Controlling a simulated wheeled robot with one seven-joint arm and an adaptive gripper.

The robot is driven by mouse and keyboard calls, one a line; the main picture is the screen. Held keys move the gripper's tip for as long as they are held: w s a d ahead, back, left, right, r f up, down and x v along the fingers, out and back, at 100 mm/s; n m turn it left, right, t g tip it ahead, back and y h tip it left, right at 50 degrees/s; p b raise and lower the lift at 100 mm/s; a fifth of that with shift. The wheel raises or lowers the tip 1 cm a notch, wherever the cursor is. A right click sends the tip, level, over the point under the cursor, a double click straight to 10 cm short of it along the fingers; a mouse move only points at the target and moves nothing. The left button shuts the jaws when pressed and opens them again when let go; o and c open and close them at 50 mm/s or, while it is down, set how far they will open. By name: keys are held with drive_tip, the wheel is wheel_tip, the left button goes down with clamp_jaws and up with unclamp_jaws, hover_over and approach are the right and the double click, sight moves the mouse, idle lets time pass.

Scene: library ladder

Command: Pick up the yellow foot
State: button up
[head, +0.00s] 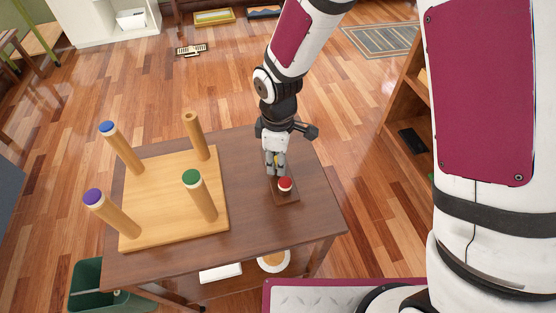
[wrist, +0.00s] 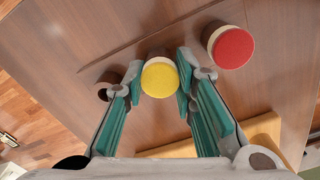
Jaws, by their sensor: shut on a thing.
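The yellow foot (wrist: 160,78) is a short round cap with a yellow top and pale side. In the wrist view it sits between the fingertips of my gripper (wrist: 158,82), which is shut on it. In the head view my gripper (head: 276,168) is low over a small dark tray (head: 286,199), and its fingers mostly hide the yellow foot. A red foot (head: 285,184) is on the tray just in front of the gripper. The red foot also shows in the wrist view (wrist: 232,47), apart from the fingers. I cannot tell whether the yellow foot touches the tray.
An upturned wooden stool (head: 160,222) lies left on the brown table (head: 318,205). Its legs have blue (head: 107,127), purple (head: 93,196) and green (head: 191,177) ends; one leg (head: 190,117) has a bare end. A green bin (head: 88,285) stands below. Shelves (head: 403,130) stand right.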

drive_tip(key=r, duration=0.3)
drive_tip(key=shift+s+a+r, duration=0.1)
drive_tip(key=shift+s+r, duration=0.1)
drive_tip(key=shift+r, duration=0.15)
drive_tip(key=s+a, duration=0.2)
drive_tip(key=s, duration=0.5)
drive_tip(key=s+a+r, duration=0.1)
drive_tip(key=s+a, duration=0.1)
drive_tip(key=s, duration=0.6)
drive_tip(key=shift+a, duration=0.3)
